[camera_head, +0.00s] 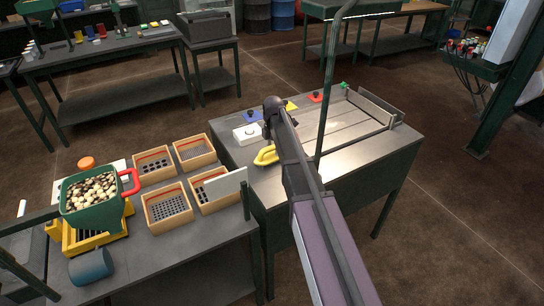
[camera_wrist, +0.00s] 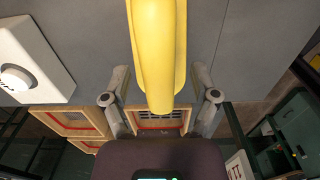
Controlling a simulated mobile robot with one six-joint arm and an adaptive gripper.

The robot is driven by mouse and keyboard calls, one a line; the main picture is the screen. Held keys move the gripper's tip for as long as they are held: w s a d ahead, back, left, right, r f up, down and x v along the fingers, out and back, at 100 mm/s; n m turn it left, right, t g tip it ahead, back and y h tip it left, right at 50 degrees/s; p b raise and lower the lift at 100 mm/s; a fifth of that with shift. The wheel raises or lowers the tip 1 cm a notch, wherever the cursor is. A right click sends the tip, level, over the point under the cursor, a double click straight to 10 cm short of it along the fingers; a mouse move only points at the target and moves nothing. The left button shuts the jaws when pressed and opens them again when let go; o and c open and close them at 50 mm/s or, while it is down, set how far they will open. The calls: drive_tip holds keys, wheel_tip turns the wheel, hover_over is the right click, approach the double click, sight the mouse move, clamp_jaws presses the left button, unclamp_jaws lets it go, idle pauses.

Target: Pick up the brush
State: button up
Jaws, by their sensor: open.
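A long, rounded yellow object (camera_wrist: 158,50) runs down the middle of the wrist view; I take it for the brush, but no bristles show. In the head view it (camera_head: 266,156) lies on the grey table beside my arm, partly hidden by it. My gripper (camera_wrist: 161,72) is open, with one finger on each side of the yellow object's near end. Gaps show on both sides, so neither finger touches it. In the head view the fingers are hard to make out.
A white box with a round knob (camera_head: 247,134) stands close by on the same table (camera_head: 345,160). Blue, yellow and red pieces lie behind it. A framed grey board (camera_head: 350,125) is at the right. Wooden trays (camera_head: 168,207) and a green bin of pebbles (camera_head: 90,200) fill the left table.

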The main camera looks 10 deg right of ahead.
clamp_jaws()
drive_tip(key=shift+r, duration=0.15)
idle(0.4)
wheel_tip(320, 180, up, 4)
drive_tip(key=p, duration=0.3)
drive_tip(key=shift+f+p, duration=0.25)
drive_tip(key=shift+p, duration=0.15)
drive_tip(key=s+r+p, duration=0.1)
drive_tip(key=s, duration=1.5)
drive_tip(key=shift+a, duration=0.3)
